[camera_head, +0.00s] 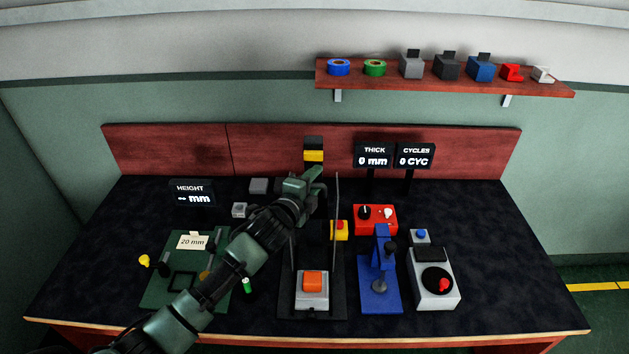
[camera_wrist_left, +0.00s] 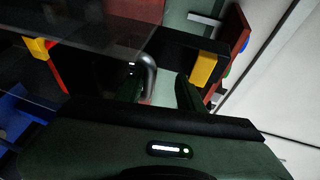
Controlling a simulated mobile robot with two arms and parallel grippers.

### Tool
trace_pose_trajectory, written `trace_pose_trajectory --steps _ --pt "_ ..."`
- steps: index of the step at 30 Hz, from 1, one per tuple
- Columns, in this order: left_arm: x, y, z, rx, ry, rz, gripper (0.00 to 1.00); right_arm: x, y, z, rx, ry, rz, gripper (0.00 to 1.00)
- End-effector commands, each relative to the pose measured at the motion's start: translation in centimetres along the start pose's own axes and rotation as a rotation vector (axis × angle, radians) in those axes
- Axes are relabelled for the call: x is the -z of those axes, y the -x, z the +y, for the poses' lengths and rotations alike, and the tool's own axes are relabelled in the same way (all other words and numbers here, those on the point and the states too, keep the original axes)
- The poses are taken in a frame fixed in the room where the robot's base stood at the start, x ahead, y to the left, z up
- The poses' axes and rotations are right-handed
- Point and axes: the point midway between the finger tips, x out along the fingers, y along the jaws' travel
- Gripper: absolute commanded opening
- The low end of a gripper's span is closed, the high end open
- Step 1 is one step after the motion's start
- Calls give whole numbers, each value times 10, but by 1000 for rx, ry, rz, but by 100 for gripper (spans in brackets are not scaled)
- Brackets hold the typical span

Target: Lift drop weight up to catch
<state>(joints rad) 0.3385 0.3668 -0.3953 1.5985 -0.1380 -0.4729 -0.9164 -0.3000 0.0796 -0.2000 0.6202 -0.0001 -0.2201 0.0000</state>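The drop tower has two thin upright rails (camera_head: 337,215) on a black base (camera_head: 327,300). A black block with a yellow band (camera_head: 313,152) shows at its top; I cannot tell whether it is the catch or the weight. It also shows in the left wrist view (camera_wrist_left: 203,68). My left arm reaches across from the lower left, and my left gripper (camera_head: 314,180) is between the rails, below that block. In the left wrist view my left gripper's fingers (camera_wrist_left: 160,92) are apart, with a curved grey metal handle (camera_wrist_left: 148,75) between them, nearer the left finger. The arm hides part of the tower.
A grey holder with an orange block (camera_head: 312,282) sits at the tower's foot. Right of it are a yellow-and-red button box (camera_head: 339,231), a red control box (camera_head: 375,219), a blue press (camera_head: 380,285) and a grey device (camera_head: 433,280). A green mat (camera_head: 165,294) lies left, partly under my arm.

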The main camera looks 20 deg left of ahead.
Motion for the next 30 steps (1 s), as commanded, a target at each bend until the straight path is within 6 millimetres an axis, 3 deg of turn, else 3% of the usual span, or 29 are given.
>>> trace_pose_trajectory --steps 8,21,30 --pt "0 11 0 4 -1 1 34 0 -4 0 0 0 0 36" --pt "0 71 1 1 -1 1 34 -2 -19 0 0 0 0 36" --pt "0 77 0 -1 0 0 34 -2 -19 0 0 0 0 36"
